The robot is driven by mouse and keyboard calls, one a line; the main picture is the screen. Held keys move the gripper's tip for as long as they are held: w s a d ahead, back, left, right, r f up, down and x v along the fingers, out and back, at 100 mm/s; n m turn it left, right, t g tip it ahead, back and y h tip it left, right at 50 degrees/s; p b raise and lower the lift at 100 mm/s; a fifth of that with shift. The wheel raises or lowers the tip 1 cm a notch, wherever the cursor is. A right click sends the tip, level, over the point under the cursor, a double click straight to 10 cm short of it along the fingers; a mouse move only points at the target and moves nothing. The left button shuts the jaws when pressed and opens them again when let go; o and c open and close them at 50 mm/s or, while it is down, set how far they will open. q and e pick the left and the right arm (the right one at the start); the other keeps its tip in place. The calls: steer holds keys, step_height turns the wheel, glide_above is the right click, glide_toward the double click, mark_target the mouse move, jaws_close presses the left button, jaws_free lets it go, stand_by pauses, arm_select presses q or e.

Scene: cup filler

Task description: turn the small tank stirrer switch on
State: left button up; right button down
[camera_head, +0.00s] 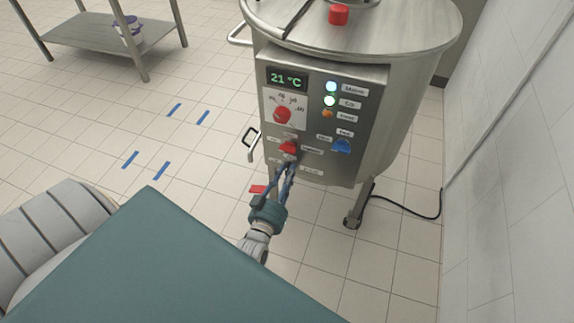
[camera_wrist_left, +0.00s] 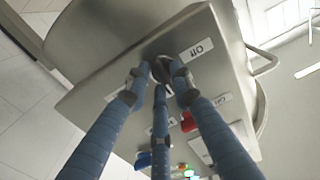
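The tank (camera_head: 405,60) is a grey metal drum with a control panel (camera_head: 350,100) on its front. My left gripper (camera_head: 285,170) is at the panel's lower left, just below a red knob (camera_head: 289,147). In the left wrist view, its blue fingers (camera_wrist_left: 158,76) are spread around a small dark switch (camera_wrist_left: 163,66), close to a label (camera_wrist_left: 197,50) reading "Off". I cannot tell whether the fingertips touch the switch. In the head view the fingers hide this switch. My right gripper is not in view.
The panel also has a 21 °C display (camera_head: 287,80), a red dial (camera_head: 282,115), lit lamps (camera_head: 330,93) and a blue switch (camera_head: 341,146). A door handle (camera_head: 251,143) sticks out at the left. A wall (camera_head: 515,150) stands at the right.

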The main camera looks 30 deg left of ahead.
arm_select(q)
steer(key=shift+o, duration=0.4)
steer(key=v, duration=1.2)
